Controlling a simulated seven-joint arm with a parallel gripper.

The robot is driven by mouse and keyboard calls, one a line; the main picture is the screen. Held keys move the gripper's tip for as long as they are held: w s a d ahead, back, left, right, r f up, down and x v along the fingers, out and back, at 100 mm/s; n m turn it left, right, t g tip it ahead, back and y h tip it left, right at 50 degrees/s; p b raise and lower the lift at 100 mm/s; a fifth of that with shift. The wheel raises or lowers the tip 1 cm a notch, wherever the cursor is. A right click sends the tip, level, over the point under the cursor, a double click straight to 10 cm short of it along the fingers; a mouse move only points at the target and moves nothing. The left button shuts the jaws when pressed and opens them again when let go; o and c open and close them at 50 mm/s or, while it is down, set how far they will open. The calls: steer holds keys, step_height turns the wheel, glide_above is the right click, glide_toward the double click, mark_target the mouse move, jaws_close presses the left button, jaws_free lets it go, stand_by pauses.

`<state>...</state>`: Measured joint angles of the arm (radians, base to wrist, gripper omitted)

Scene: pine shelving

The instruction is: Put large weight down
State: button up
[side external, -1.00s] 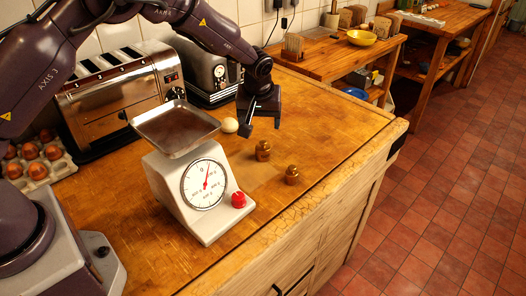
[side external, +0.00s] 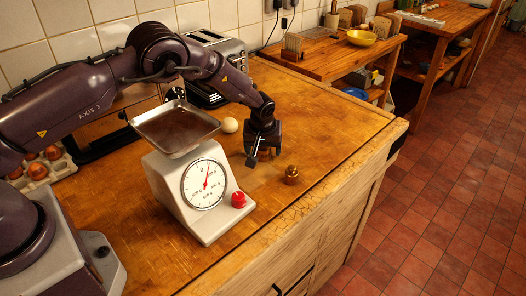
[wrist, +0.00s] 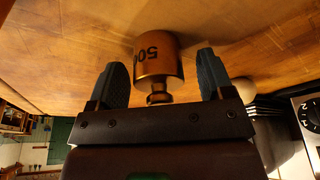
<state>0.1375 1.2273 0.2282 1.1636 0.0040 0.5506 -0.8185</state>
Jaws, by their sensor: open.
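A brass weight (wrist: 157,60) with black digits starting "50" stands on the wooden counter, its knob toward my gripper in the wrist view. My gripper (wrist: 163,72) is open, one finger on each side of this weight, with visible gaps. In the side external view my gripper (side external: 264,157) points down over it and hides most of it. A second brass weight (side external: 291,175) stands upright on the counter, nearer the front edge, apart from the gripper. I cannot compare the two weights' sizes well.
A white kitchen scale (side external: 200,190) with an empty metal pan (side external: 176,128) and a red knob stands left of the gripper. An egg (side external: 230,125) lies behind. The counter to the right is clear.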

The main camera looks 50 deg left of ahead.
steer(key=c, duration=1.3)
steer(key=shift+w+r, duration=0.1)
steer(key=shift+r, duration=0.05)
jaws_close()
